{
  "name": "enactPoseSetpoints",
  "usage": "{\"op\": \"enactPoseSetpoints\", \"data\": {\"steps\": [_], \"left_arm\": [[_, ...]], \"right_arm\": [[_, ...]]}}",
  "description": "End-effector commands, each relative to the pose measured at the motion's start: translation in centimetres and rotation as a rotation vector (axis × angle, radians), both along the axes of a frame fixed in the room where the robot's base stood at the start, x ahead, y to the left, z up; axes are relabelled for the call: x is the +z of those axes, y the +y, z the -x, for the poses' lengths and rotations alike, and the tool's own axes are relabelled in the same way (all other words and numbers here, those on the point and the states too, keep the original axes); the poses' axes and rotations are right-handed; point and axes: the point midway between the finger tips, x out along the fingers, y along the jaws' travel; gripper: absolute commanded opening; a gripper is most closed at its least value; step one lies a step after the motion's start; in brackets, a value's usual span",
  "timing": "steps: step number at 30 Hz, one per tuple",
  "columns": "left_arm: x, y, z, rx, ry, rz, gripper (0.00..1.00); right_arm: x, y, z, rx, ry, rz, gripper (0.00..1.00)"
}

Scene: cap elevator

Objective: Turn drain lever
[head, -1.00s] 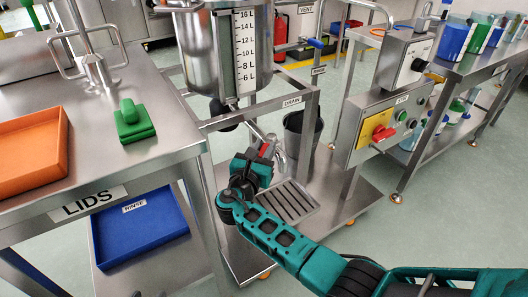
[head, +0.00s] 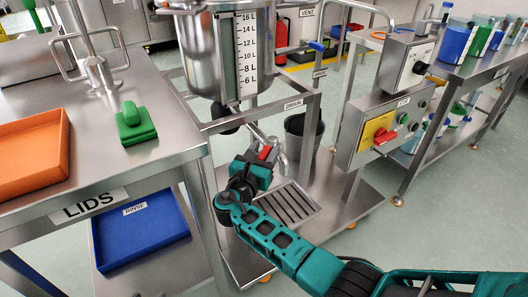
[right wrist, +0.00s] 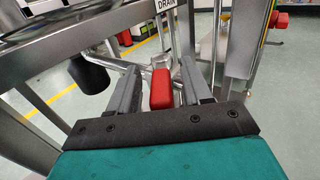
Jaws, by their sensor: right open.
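The drain lever has a red grip (head: 265,153) on a metal valve (head: 280,157) below the steel tank, under the DRAIN label (head: 293,104). My right gripper (right wrist: 161,85) is open, with one finger on each side of the red grip (right wrist: 161,88) in the right wrist view. Gaps show between the grip and both fingers. In the head view the teal gripper body is right beside the red grip and hides part of the valve area. My left gripper is not in view.
The steel tank (head: 212,60) stands on a frame with a drain grate (head: 283,204) below. A grey bucket (head: 304,133) is behind the valve. A control box (head: 385,128) stands right. A table with an orange tray (head: 30,155) and green-handled block (head: 135,122) is left.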

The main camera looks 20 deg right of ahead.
Motion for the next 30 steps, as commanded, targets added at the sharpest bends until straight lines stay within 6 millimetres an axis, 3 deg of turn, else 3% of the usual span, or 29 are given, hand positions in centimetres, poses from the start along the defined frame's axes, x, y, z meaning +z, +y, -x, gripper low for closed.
{"op": "enactPoseSetpoints", "data": {"steps": [5, 12, 18, 27, 30], "left_arm": [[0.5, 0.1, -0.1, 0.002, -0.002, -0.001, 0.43], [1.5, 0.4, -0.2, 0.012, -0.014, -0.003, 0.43], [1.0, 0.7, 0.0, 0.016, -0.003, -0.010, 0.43], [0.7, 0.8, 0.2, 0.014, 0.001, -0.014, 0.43], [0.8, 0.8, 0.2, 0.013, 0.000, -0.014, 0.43]], "right_arm": [[0.1, 0.7, 0.8, 0.000, 0.002, -0.001, 0.49], [0.2, 3.3, 4.0, 0.001, 0.002, -0.002, 0.49], [0.1, 4.6, 5.6, 0.000, 0.001, 0.000, 0.49], [0.0, 4.8, 5.8, 0.000, 0.000, 0.000, 0.49], [0.1, 4.4, 5.6, -0.001, -0.008, -0.014, 0.39]]}}
